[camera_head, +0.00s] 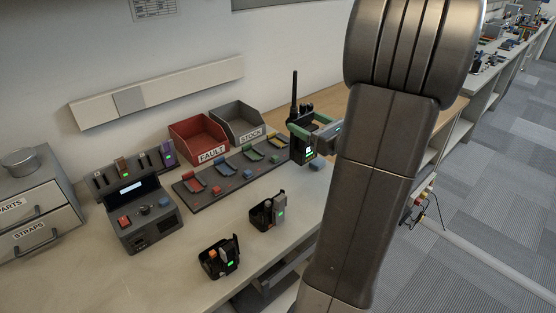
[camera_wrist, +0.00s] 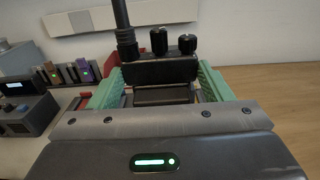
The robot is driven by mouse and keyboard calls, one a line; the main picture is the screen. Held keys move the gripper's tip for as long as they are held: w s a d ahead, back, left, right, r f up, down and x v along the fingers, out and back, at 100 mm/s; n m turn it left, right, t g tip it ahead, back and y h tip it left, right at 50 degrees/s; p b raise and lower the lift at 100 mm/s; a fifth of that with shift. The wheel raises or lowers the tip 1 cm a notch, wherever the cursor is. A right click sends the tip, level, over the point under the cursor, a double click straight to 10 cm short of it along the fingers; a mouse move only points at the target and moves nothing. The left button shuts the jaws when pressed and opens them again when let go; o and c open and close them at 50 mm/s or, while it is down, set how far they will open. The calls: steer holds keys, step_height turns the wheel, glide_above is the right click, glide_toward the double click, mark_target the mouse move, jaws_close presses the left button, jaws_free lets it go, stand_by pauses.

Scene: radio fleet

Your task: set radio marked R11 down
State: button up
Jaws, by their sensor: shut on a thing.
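A black radio (camera_head: 303,140) with a tall antenna and a small lit screen is held upright by my gripper (camera_head: 312,131) at the right end of the bench's row of things. In the wrist view the radio (camera_wrist: 165,72) stands between the two green fingers of my gripper (camera_wrist: 160,85), with its antenna and two knobs at the top. The fingers are shut on its sides. I cannot read a mark on the radio. Whether its bottom touches the bench is unclear.
A grey rack (camera_head: 240,174) with coloured cradles lies left of the radio. Behind stand a red FAULT bin (camera_head: 197,134) and a grey STOCK bin (camera_head: 236,119). Two black chargers (camera_head: 219,258) (camera_head: 267,212) stand in front, and a console (camera_head: 139,214) is at left. Wooden bench top (camera_head: 340,97) behind looks clear.

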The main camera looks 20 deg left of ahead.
mark_target(311, 153)
step_height(311, 153, down, 9)
steer(key=shift+b, duration=0.7)
steer(key=shift+f, duration=0.25)
steer(key=o, duration=1.2)
steer(key=shift+r, duration=0.1)
steer(key=shift+o, duration=0.2)
steer(key=shift+r, duration=0.3)
steer(key=v, duration=1.2)
steer(key=shift+f, duration=0.2)
